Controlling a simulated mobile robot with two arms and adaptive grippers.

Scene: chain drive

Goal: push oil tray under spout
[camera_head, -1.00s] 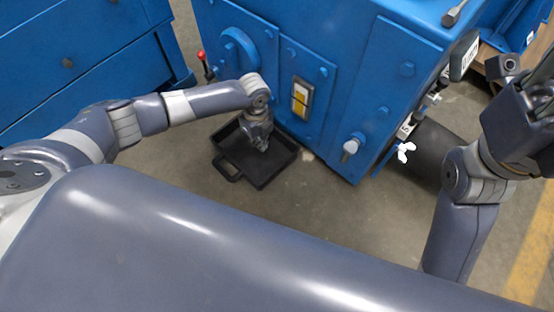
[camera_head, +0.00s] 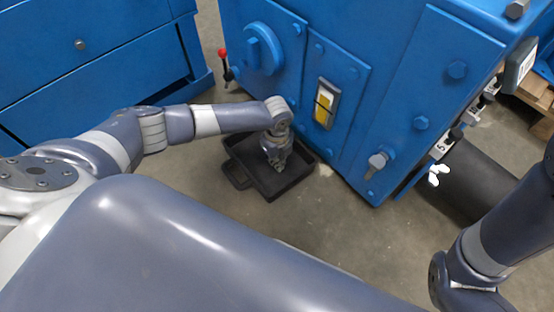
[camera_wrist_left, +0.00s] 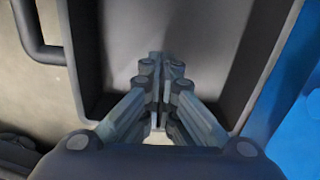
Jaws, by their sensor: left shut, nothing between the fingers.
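The black oil tray (camera_head: 298,174) lies on the floor close to the blue machine's front, its loop handle (camera_head: 237,177) pointing left. My left gripper (camera_head: 276,164) points down into the tray, its fingers shut and empty. In the left wrist view the closed fingertips (camera_wrist_left: 160,62) are over the tray's inside (camera_wrist_left: 215,45), between its side walls; whether they touch it I cannot tell. A grey spout-like fitting (camera_head: 377,161) sticks out low on the machine, right of the tray. My right gripper is out of view; only its arm shows at right.
The blue machine (camera_head: 400,95) stands behind the tray, with a red-knobbed lever (camera_head: 223,53) at its left. A blue drawer cabinet (camera_head: 90,60) stands at left. A dark cylinder (camera_head: 480,180) lies right of the machine. The floor (camera_head: 335,230) before the machine is clear.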

